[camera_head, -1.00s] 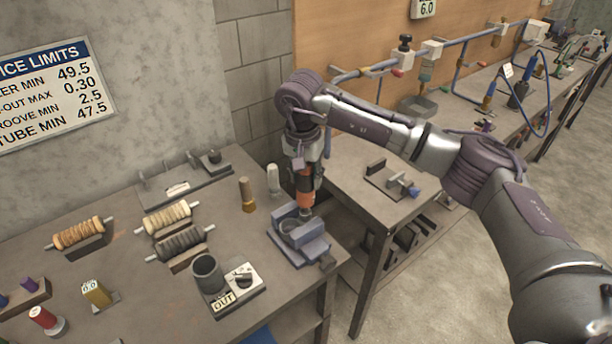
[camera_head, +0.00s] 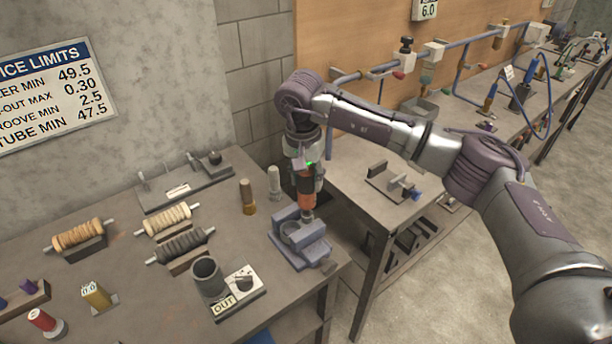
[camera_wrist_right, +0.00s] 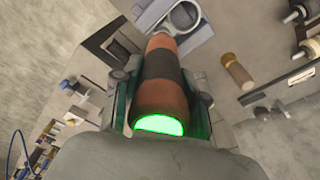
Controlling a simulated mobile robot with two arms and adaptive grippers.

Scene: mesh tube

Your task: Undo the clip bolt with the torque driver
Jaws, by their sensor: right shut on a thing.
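My right gripper (camera_head: 305,172) is shut on the torque driver (camera_head: 307,196), an orange and black tool held upright with its tip down. In the right wrist view the driver (camera_wrist_right: 161,82) lies between the fingers of the gripper (camera_wrist_right: 160,95), and its near end glows green. The driver's tip meets or hovers just over the back right of a blue-grey clamp fixture (camera_head: 302,252); I cannot tell if it touches. A round grey ring sits in the fixture and shows in the right wrist view (camera_wrist_right: 184,17). The clip bolt is hidden or too small to make out. My left gripper is not in view.
Close by on the bench stand a brown peg (camera_head: 247,197), a pale peg (camera_head: 274,183) and a dark cup (camera_head: 207,277) beside the OUT plate (camera_head: 238,293). Wound spools lie left. A side table (camera_head: 372,160) with a small fixture is right of the bench.

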